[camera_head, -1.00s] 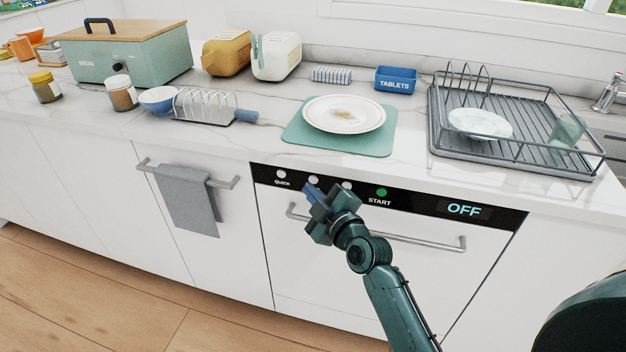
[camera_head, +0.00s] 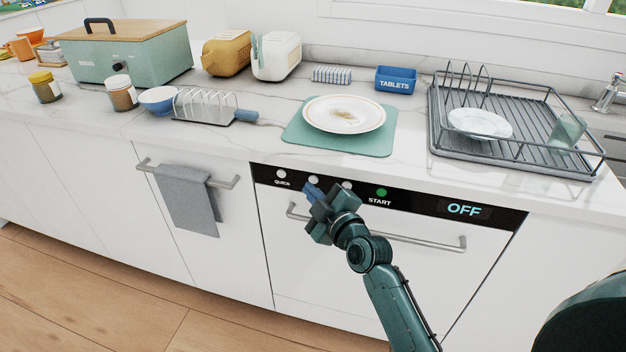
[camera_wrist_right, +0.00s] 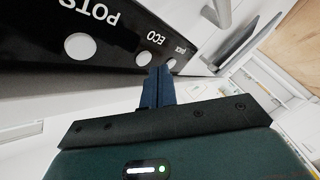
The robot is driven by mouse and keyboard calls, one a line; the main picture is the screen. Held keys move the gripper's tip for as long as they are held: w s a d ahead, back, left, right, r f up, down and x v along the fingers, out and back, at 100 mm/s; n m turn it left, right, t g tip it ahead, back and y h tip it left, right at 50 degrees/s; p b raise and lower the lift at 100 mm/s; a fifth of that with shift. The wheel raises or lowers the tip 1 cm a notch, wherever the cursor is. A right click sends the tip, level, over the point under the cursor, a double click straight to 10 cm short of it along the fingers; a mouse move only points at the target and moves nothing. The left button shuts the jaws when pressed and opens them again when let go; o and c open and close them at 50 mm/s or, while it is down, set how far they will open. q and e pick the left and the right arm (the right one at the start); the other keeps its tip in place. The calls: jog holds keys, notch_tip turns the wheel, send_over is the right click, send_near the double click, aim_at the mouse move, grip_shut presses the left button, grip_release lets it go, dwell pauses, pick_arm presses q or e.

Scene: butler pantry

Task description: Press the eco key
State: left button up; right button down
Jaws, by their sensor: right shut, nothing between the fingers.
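The dishwasher's black control strip (camera_head: 420,203) carries a row of round white keys. The eco key (camera_head: 313,180) is second from the left in the head view, just above my right fingertips. In the right wrist view, the white eco key (camera_wrist_right: 143,57) has its ECO label beside it, inverted. My right gripper (camera_head: 308,188) is shut and empty, its blue fingers pointing at the strip. In the right wrist view the fingertips (camera_wrist_right: 158,70) overlap the area between the eco and quick keys; whether they touch the panel I cannot tell. My left gripper is out of view.
The quick key (camera_wrist_right: 172,63) and pots key (camera_wrist_right: 80,45) flank the eco key. The green start key (camera_head: 382,192) and a display reading OFF (camera_head: 464,210) are to the right. The dishwasher handle (camera_head: 420,243) runs below the strip, behind my right arm.

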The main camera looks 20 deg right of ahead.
jog(key=shift+w+d, duration=0.2)
jog(key=shift+w, duration=0.1)
jog(key=shift+w+d, duration=0.25)
jog(key=shift+w, duration=0.1)
dwell(0.7)
dwell(0.3)
jog(key=shift+s+a+p, duration=0.3)
jog(key=shift+s+p, duration=0.15)
jog(key=shift+s, duration=0.05)
jog(key=shift+s+a, duration=0.2)
jog(key=shift+s+a+p, duration=0.7)
jog(key=shift+s+p, duration=0.05)
jog(key=shift+s, duration=0.3)
jog(key=shift+s+a+p, duration=0.7)
jog(key=shift+s+p, duration=0.05)
jog(key=shift+s, duration=0.3)
